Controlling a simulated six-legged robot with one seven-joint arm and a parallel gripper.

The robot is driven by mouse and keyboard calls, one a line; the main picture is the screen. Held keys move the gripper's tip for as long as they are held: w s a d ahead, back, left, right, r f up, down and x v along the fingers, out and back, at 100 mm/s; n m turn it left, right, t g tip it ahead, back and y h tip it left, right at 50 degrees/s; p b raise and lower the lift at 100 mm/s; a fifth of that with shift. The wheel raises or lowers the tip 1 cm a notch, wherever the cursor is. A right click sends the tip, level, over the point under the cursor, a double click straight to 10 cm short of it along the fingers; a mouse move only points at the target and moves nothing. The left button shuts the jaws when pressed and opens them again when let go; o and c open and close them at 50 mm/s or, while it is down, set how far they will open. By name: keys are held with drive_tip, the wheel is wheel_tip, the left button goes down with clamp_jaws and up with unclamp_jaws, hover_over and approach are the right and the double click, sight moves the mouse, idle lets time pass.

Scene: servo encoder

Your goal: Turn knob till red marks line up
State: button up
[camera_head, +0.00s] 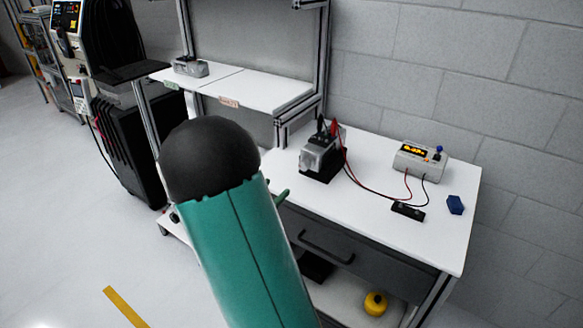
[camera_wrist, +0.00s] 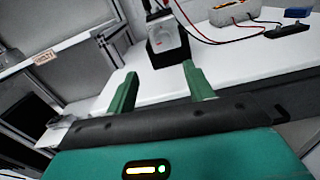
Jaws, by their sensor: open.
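The servo unit (camera_head: 318,160) is a grey metal block on a black base near the back left of the white workbench.
A power supply with a lit display (camera_head: 420,160) stands at the back right. Red and black cables run from it across the bench. A black terminal block (camera_head: 408,211) and a blue block (camera_head: 455,205) lie at the right. The bench front (camera_head: 340,213) is clear.

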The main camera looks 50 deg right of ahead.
sight(302, 167)
drive_tip(key=d, duration=1.3)
drive_tip(key=shift+w+d, duration=0.2)
drive_tip(key=shift+d, duration=0.2)
drive_tip(key=c, duration=1)
drive_tip(key=shift+o, duration=0.2)
